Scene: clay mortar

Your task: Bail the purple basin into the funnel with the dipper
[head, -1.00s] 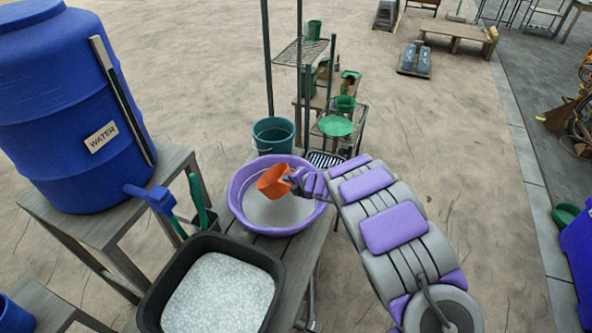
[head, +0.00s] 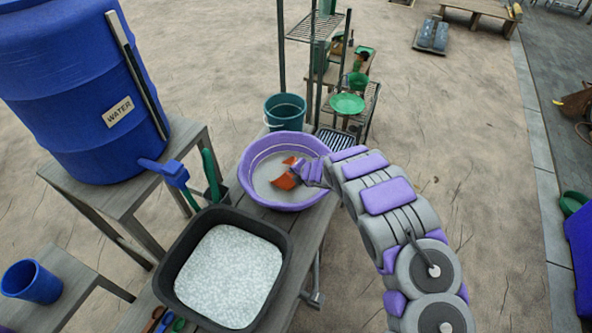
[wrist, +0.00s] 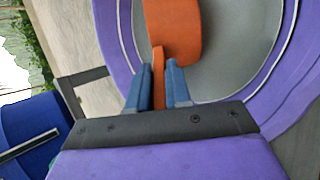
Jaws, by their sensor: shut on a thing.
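The purple basin (head: 247,178) stands on a grey wooden bench and holds greyish contents. My gripper (wrist: 159,85) is shut on the handle of the orange dipper (wrist: 172,35), with one blue finger on each side. In the head view the dipper (head: 287,180) is down inside the basin, tilted, its lower part seeming to dip into the contents. I cannot tell how full it is. A green round, wide-topped thing (head: 347,103) on a rack behind may be the funnel; I cannot tell for sure.
A black tub (head: 183,287) of white grains stands in front of the basin. A blue water barrel (head: 85,85) is at left, its tap near the bench. A teal bucket (head: 285,112) and a wire rack (head: 305,30) stand behind. A blue cup (head: 32,282) is front left.

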